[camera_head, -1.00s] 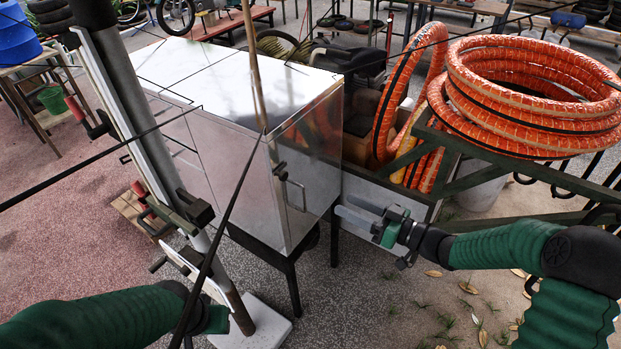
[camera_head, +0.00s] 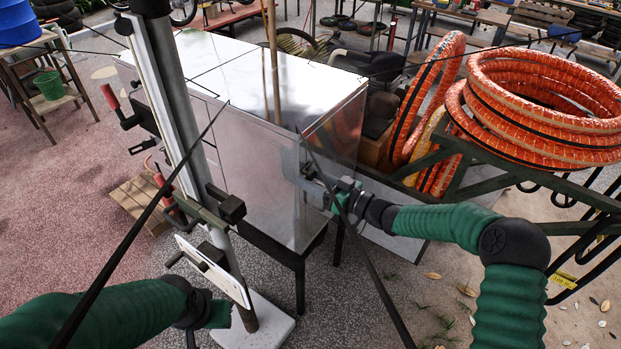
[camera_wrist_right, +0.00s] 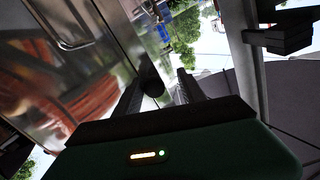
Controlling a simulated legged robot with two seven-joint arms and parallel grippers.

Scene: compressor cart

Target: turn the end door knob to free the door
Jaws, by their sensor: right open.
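The metal cabinet (camera_head: 225,150) stands on dark legs with its shiny end door (camera_head: 318,215) facing my right arm. My right gripper (camera_head: 308,176) is at the upper part of this door and covers the knob area in the head view. In the right wrist view, my open right gripper (camera_wrist_right: 160,90) has a dark round knob (camera_wrist_right: 150,80) between or just beyond its fingers; I cannot tell if they touch. A bar handle (camera_wrist_right: 70,35) is on the door at upper left. My left gripper (camera_head: 217,314) shows only its green body at lower left; its fingers are hidden.
A grey pole (camera_head: 180,110) with clamps stands on a white base (camera_head: 258,325) left of the door. Orange hose coils (camera_head: 540,105) lie on a green frame (camera_head: 465,175) to the right. Thin dark cables cross the view. The ground at lower right is mostly clear.

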